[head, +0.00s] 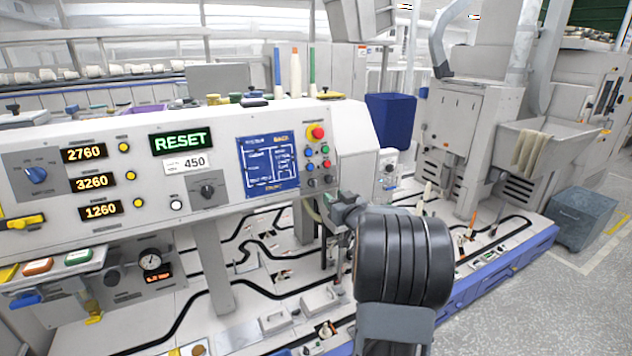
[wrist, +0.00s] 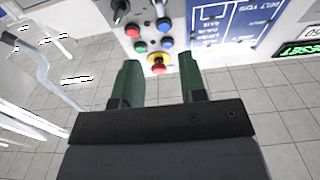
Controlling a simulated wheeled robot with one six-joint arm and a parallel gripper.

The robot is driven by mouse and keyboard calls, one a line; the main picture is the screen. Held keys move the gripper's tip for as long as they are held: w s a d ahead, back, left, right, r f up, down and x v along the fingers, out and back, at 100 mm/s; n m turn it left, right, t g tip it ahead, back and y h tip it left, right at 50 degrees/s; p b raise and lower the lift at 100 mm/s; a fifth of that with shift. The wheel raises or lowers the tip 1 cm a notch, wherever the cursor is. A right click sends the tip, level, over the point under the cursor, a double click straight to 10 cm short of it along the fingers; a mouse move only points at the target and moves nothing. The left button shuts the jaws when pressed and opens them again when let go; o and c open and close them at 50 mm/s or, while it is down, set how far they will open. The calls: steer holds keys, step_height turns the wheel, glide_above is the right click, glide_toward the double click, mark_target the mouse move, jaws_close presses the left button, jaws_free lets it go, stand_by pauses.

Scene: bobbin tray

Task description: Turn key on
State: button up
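The white control panel (head: 222,140) has two small dark switches at its lower right corner, a left one (head: 311,183) and a right one (head: 327,180). In the upside-down wrist view they show at the top edge, as a black-and-silver lever (wrist: 121,12) and a partly cut-off one (wrist: 159,7). I cannot tell for sure which is the key. My gripper (wrist: 158,62) is open and empty, its two green fingers apart, with the red emergency button between them in the picture. In the head view my gripper (head: 343,206) is just right of the panel, partly hidden by my arm.
The emergency button (head: 316,131) and several coloured buttons (head: 318,157) sit above the switches. A black rotary knob (head: 207,189) and a green RESET display (head: 181,141) are to the left. The bobbin line (head: 490,250) runs beneath and to the right.

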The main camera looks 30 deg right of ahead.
mark_target(316, 181)
steer(key=w+p, duration=0.1)
steer(key=w, duration=0.3)
steer(key=w+d, duration=0.1)
steer(key=w, duration=0.3)
steer(key=w+p, duration=0.1)
steer(key=w, duration=0.3)
steer(key=shift+w+d+p, duration=0.15)
steer(key=shift+d+p, duration=0.15)
jaws_close()
